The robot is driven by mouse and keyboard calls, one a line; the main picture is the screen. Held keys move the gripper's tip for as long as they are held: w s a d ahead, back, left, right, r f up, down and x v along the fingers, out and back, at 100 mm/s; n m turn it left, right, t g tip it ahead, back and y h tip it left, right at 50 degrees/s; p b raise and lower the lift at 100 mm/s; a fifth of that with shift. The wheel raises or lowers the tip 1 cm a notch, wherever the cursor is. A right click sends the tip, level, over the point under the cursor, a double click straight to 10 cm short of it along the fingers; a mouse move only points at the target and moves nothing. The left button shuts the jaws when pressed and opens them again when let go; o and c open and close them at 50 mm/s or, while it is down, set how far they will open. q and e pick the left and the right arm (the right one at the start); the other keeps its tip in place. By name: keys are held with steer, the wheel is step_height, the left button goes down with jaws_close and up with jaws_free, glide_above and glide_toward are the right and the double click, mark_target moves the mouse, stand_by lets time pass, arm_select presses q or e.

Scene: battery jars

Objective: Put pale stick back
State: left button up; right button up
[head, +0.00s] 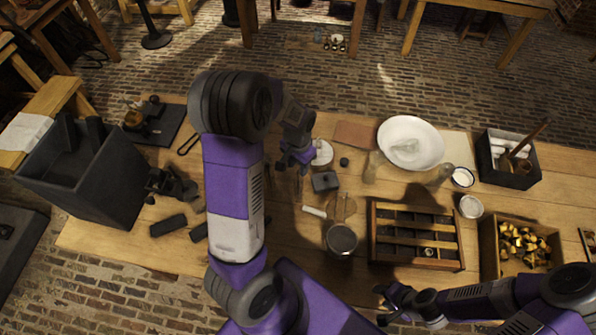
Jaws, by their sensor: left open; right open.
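A short pale stick (314,211) lies on the wooden table, left of a brown flat piece (343,207) and above a round jar (341,240). My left gripper (297,170) is open and empty, pointing down above the table, left of a small dark block (325,181) and up-left of the pale stick. My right gripper (381,305) is open and empty near the table's front edge, below the slatted wooden tray (374,236). My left arm hides part of the table.
A white bowl (428,136), glass jars and a black box (508,178) with sticks stand at the right. A wooden box (488,250) holds brassy pieces. A tall dark bin (75,170) stands at the left. Dark cylinders (168,225) lie near it.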

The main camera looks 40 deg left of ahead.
arm_select(q)
step_height(320, 180, up, 6)
steer(key=shift+r, duration=0.1)
stand_by(0.6)
